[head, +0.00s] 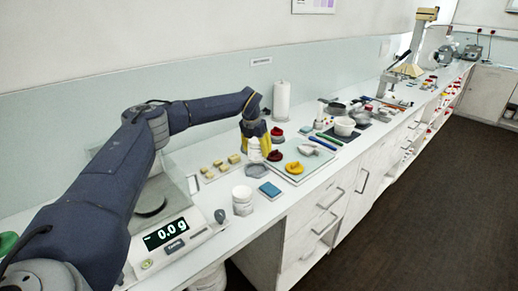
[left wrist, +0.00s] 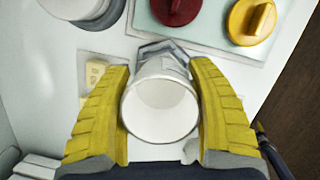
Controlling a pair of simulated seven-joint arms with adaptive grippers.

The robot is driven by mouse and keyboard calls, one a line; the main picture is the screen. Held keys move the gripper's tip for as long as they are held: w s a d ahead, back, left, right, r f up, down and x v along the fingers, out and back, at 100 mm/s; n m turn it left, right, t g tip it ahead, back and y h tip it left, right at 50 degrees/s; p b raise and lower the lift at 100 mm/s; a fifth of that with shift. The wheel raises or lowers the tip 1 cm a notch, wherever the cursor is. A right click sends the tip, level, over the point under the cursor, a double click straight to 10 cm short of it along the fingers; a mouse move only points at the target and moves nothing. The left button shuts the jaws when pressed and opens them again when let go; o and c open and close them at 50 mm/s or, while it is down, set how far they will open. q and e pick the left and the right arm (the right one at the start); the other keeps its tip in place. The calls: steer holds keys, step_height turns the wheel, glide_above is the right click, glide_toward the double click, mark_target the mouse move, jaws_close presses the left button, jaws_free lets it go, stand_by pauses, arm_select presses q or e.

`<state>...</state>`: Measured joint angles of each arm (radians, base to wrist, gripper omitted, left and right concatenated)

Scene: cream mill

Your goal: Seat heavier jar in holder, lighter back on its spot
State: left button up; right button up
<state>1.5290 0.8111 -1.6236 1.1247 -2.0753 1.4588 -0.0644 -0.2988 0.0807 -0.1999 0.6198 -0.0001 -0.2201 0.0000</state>
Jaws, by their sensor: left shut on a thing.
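My left gripper (head: 254,135) is shut on a white jar (left wrist: 160,105), with a yellow finger on each side of it; the jar also shows below the fingers in the head view (head: 255,149). A grey angular holder (head: 256,170) lies on the counter below and in front of this gripper. In the left wrist view a grey angular rim (left wrist: 165,48) shows just past the jar, partly hidden by it. A second white jar (head: 242,202) stands upright on the counter, right of the scale (head: 190,243). The scale's display reads 0.0 g. My right gripper is not in view.
A blue pad (head: 270,190) lies near the counter's front edge. A pale mat (head: 310,165) with red and yellow pieces lies to the right. Small beige blocks (head: 219,163) lie behind the holder. A paper roll (head: 282,100) stands near the wall.

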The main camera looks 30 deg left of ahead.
arm_select(q)
steer(key=shift+f, duration=2.35)
steer(key=shift+f, duration=0.75)
stand_by(1.5)
steer(key=o, duration=1.3)
